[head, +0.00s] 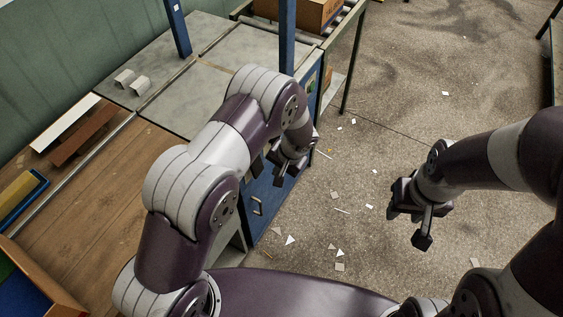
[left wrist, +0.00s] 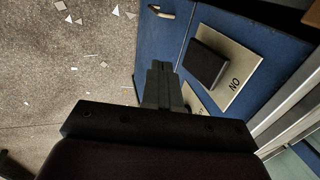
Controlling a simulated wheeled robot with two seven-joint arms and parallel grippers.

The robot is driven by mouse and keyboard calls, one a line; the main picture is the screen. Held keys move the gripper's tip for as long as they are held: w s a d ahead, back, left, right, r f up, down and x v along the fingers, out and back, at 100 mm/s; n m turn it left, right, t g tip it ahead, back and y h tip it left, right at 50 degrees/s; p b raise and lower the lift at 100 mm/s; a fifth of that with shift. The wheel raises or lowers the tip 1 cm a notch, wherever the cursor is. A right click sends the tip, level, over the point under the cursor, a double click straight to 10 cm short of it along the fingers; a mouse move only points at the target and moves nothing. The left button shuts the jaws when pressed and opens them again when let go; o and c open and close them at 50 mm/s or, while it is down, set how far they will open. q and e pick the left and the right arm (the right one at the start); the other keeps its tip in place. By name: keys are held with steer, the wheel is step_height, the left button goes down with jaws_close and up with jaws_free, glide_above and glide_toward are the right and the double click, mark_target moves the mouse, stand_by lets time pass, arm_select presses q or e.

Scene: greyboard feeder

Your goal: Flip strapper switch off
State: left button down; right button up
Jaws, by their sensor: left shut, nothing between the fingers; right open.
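The strapper switch (left wrist: 207,63) is a dark rocker on a beige plate (left wrist: 237,60) marked ON, fixed to a blue cabinet front. My left gripper (left wrist: 163,80) is shut and empty, its fingertips just left of the switch in the left wrist view; contact cannot be told. In the head view my left gripper (head: 285,168) is in front of the blue cabinet (head: 262,195), and my arm hides the switch. My right gripper (head: 411,229) is open and empty over the floor, away from the cabinet.
The cabinet has a metal handle (head: 257,206) and a grey top (head: 190,95) with blue posts. A wooden table (head: 90,195) adjoins at left. A cardboard box (head: 300,10) sits on a roller conveyor behind. The floor (head: 400,110) at right is open, with paper scraps.

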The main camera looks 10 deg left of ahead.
mark_target(260, 173)
arm_select(q)
steer(key=w+a+f, duration=0.1)
steer(key=a+f, duration=0.2)
steer(key=a, duration=0.1)
steer(key=shift+w+a+f+p, duration=0.3)
steer(key=shift+p, duration=0.1)
steer(key=b, duration=0.1)
steer(key=y+b, duration=0.1)
steer(key=b, duration=0.1)
steer(key=shift+w+a+f+b, duration=0.1)
steer(key=shift+a+f+b, duration=0.1)
steer(key=shift+a+b, duration=0.1)
steer(key=shift+r, duration=0.1)
